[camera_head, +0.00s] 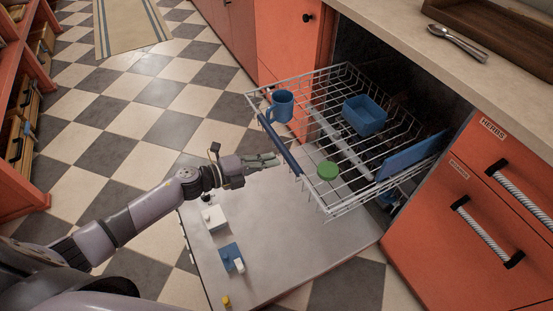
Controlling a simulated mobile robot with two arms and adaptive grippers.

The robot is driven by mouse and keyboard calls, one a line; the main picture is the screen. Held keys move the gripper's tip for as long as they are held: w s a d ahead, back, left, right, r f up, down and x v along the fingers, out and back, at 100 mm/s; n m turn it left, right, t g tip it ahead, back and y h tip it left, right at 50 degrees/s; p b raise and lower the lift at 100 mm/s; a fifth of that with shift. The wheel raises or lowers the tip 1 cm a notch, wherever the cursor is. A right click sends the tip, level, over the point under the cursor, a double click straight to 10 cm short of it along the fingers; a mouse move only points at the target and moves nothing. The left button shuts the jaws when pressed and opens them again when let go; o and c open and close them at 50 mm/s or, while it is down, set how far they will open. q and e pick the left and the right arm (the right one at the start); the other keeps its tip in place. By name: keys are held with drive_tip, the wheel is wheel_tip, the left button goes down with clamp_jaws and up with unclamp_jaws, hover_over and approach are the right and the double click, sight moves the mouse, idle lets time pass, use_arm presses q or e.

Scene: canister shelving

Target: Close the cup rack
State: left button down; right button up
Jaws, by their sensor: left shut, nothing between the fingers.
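The cup rack (338,211) is a wire rack pulled out from the dishwasher, over the lowered dishwasher door (290,240). A blue bar (281,146) runs along its front left edge. My left gripper (276,159) is shut and empty, just left of the blue bar. I cannot tell whether it touches the rack. My right gripper is not in view.
Orange cabinets and drawers (470,195) flank the dishwasher opening. A spoon (456,42) and a brown tray (500,35) lie on the counter above. Orange shelving (22,110) stands at the far left.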

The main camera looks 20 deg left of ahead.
use_arm(q)
drive_tip(key=shift+x, duration=1.05)
drive_tip(key=shift+w+d+f, duration=0.1)
drive_tip(key=shift+w+d, duration=0.05)
drive_tip(key=shift+w+d, duration=0.1)
